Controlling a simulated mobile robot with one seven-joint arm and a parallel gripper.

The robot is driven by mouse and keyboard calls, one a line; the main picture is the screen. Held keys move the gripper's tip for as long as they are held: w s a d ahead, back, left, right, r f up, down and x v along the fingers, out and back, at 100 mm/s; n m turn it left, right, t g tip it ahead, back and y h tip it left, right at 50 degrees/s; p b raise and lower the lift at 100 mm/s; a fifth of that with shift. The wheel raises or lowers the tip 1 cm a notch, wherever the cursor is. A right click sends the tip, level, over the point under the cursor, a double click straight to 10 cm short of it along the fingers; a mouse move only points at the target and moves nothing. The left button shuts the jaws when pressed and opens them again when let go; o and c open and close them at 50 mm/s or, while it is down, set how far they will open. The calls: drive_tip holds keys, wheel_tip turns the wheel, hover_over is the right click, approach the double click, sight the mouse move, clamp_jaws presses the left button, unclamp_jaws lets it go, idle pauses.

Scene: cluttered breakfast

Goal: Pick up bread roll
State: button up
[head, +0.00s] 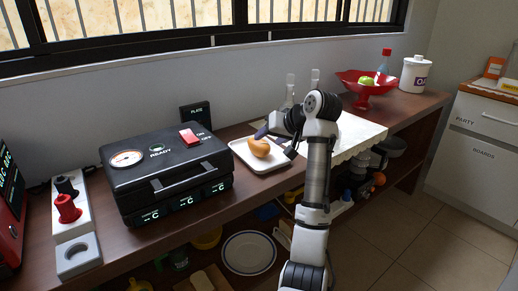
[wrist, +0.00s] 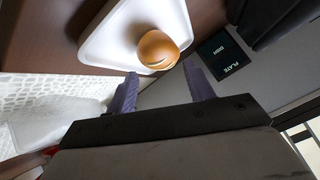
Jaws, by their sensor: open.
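The bread roll (head: 259,148) is a round, golden-brown roll on a white square plate (head: 250,163) on the wooden counter. In the wrist view the roll (wrist: 157,50) sits on the white plate (wrist: 95,48), beyond my fingertips. My gripper (head: 278,136) is just to the right of the roll in the head view. In the wrist view my gripper (wrist: 161,82) has its two fingers spread apart with nothing between them. The roll lies just ahead of the gap and looks apart from both fingers.
A black appliance (head: 165,175) stands left of the plate. A small black PLATE sign (head: 196,115) is behind it. A white cloth (head: 358,136), clear bottles (head: 290,88) and a red bowl (head: 366,84) with green fruit are to the right. The counter's front edge is close to the plate.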

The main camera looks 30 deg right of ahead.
sight(265, 142)
drive_tip(key=x, duration=0.5)
drive_tip(key=shift+f+b, duration=0.25)
drive_tip(key=shift+b, duration=0.15)
drive_tip(key=c, duration=0.6)
drive_tip(key=shift+c, duration=0.2)
drive_tip(key=shift+r, duration=0.1)
wheel_tip(265, 142, up, 20)
drive_tip(key=p, duration=0.3)
drive_tip(key=shift+p, duration=0.4)
drive_tip(key=shift+d, duration=0.1)
